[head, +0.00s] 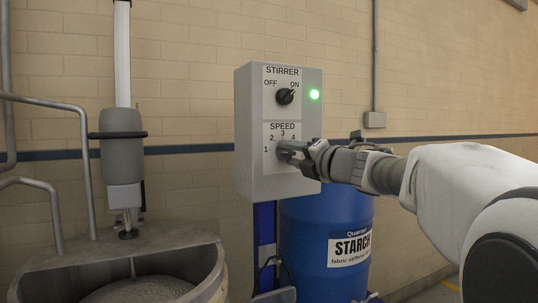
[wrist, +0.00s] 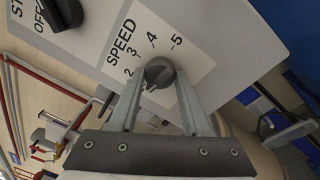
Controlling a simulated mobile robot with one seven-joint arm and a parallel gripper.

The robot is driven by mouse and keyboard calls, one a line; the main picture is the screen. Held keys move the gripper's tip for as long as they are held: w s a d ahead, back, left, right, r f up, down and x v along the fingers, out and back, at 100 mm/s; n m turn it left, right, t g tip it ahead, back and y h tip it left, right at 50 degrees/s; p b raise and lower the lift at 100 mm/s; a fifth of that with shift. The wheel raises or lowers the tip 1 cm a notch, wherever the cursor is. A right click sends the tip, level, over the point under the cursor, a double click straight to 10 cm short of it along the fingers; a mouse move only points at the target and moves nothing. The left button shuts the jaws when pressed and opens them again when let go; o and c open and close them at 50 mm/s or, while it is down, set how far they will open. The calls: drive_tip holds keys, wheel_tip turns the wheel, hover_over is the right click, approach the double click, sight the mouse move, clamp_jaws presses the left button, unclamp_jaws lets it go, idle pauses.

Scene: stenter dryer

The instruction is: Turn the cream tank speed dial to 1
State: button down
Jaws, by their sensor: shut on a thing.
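The speed dial is a dark grey round knob (wrist: 158,73) below the word SPEED on a grey control box (head: 248,130). My gripper (head: 288,151) reaches it from the right in the head view and hides most of it there. In the wrist view my gripper (wrist: 160,85) has one finger on each side of the dial and is shut on it. The mark 1 (head: 266,149) shows left of the gripper in the head view. Marks 2 to 5 show in the wrist view, where 1 is hidden. I cannot tell for certain which number the dial points to.
Above is the black STIRRER knob (head: 285,96), turned to ON, beside a lit green lamp (head: 314,94). An open tank (head: 207,262) with a stirrer motor (head: 121,155) and pipes stands at left. A blue STARCH drum (head: 310,220) stands below and behind the box.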

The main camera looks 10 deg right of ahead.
drive_tip(key=shift+c, duration=1.8)
unclamp_jaws()
drive_tip(key=p+v, duration=0.2)
drive_tip(key=v, duration=1.5)
drive_tip(key=shift+s, duration=0.2)
drive_tip(key=shift+d+r, duration=0.15)
